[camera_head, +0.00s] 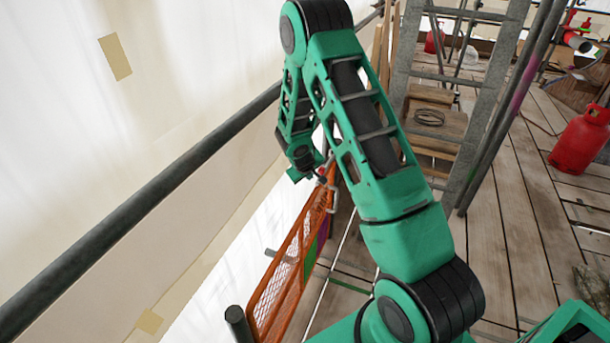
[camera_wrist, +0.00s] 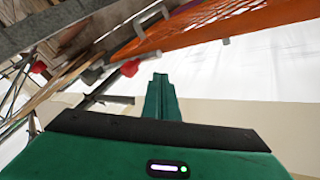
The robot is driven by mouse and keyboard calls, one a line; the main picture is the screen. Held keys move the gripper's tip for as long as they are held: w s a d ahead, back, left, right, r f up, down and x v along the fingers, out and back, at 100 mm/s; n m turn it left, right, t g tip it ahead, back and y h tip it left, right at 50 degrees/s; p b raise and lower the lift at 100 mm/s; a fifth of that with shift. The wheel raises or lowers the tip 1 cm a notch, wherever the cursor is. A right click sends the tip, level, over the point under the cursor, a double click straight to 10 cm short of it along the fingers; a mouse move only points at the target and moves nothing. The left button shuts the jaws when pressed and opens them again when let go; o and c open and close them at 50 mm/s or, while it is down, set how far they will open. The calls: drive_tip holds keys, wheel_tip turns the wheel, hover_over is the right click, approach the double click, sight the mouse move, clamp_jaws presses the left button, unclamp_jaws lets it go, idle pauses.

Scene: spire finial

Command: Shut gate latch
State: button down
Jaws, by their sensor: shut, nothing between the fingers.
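The orange mesh gate (camera_head: 290,262) stands at lower centre in the head view, beside the scaffold's edge. It also crosses the top of the wrist view (camera_wrist: 205,25). Grey metal latch parts (camera_head: 332,200) sit at the gate's far upper end. In the wrist view a grey bent bar (camera_wrist: 150,17) shows at the gate's end, with a small red piece (camera_wrist: 130,68) near it. My gripper (camera_head: 293,176) is shut and empty, just left of the gate's far end. In the wrist view its fingertips (camera_wrist: 160,77) lie close below the red piece, apparently apart from it. The latch's exact position is too small to tell.
A dark scaffold rail (camera_head: 140,220) runs along the left, before white sheeting (camera_head: 60,100). A grey ladder-like frame (camera_head: 480,105) stands behind the gate. A red gas cylinder (camera_head: 580,140) stands at right. The plank floor (camera_head: 510,240) between is largely clear.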

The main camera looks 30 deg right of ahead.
drive_tip(key=shift+w+d+r, duration=0.1)
drive_tip(key=shift+w+d, duration=0.05)
drive_tip(key=shift+d, duration=0.65)
drive_tip(key=shift+w+d+r, duration=0.1)
drive_tip(key=shift+d, duration=0.7)
drive_tip(key=w+d, duration=0.1)
drive_tip(key=d, duration=0.1)
drive_tip(key=w+d, duration=0.2)
drive_tip(key=shift+w+d, duration=0.1)
drive_tip(key=shift+d, duration=0.25)
drive_tip(key=shift+a, duration=0.5)
drive_tip(key=s+a+r, duration=0.5)
drive_tip(key=a+r, duration=0.2)
drive_tip(key=shift+a+r, duration=0.3)
drive_tip(key=shift+r, duration=0.1)
